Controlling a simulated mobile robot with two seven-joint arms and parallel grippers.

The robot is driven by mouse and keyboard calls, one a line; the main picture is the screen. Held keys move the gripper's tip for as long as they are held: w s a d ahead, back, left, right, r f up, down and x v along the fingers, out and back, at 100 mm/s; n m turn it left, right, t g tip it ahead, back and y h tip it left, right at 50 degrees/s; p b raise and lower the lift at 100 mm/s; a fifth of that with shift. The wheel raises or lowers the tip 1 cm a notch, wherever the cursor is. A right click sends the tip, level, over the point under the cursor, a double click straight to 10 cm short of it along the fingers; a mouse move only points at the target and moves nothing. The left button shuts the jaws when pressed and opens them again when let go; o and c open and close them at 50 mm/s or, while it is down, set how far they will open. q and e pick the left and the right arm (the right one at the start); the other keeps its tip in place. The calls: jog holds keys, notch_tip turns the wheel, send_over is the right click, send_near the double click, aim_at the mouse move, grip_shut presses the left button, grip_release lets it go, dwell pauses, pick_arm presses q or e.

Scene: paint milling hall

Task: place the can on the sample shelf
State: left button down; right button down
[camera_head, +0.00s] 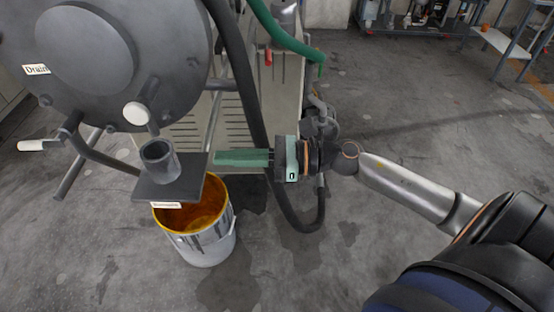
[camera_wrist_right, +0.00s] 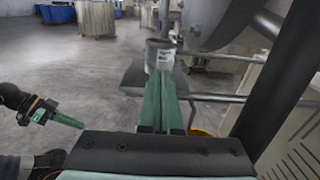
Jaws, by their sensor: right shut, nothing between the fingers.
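The can (camera_head: 159,160) is a small dark grey, open-topped cylinder. It stands upright on the dark flat sample shelf (camera_head: 192,186), below the big grey drum. In the right wrist view the can (camera_wrist_right: 160,54) shows a white label, and the shelf (camera_wrist_right: 132,80) shows under it. My right gripper (camera_head: 217,158) has green fingers, shut and empty. They point left at the can, with a gap between the tips and the can.
A white bucket (camera_head: 206,248) with orange-yellow paint inside stands on the floor below the shelf. The grey drum (camera_head: 110,60) and a black hose (camera_head: 250,90) are close to the shelf and my right gripper. A pale valve handle (camera_head: 32,145) sticks out at left.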

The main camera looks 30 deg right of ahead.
jog(key=v, duration=0.7)
jog(key=shift+b, duration=0.4)
